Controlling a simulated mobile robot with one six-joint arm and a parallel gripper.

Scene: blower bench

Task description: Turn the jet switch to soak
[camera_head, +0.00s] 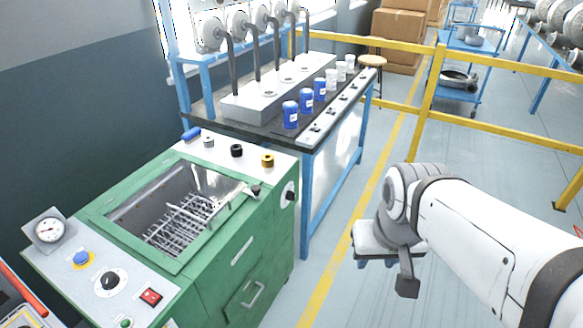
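The green washer-like bench (215,265) has an open metal basin (180,212) with a wire rack in it. On its near left panel are a black rotary knob (109,281), a blue button (81,258), a red rocker switch (150,297) and a green button (127,323). A dark round knob (290,193) sits on its right side face. I cannot read any label, so which control is the jet switch, and its setting, cannot be told. My gripper (398,272) hangs over the floor to the right, apart from the bench. Its finger opening is unclear.
A pressure gauge (49,230) stands at the panel's left corner. Small knobs, one with a yellow base (267,160), line the back ledge. Behind is a blue-framed table (309,205) with blue and white cups. Yellow rails (433,95) stand behind my arm. Floor between bench and arm is clear.

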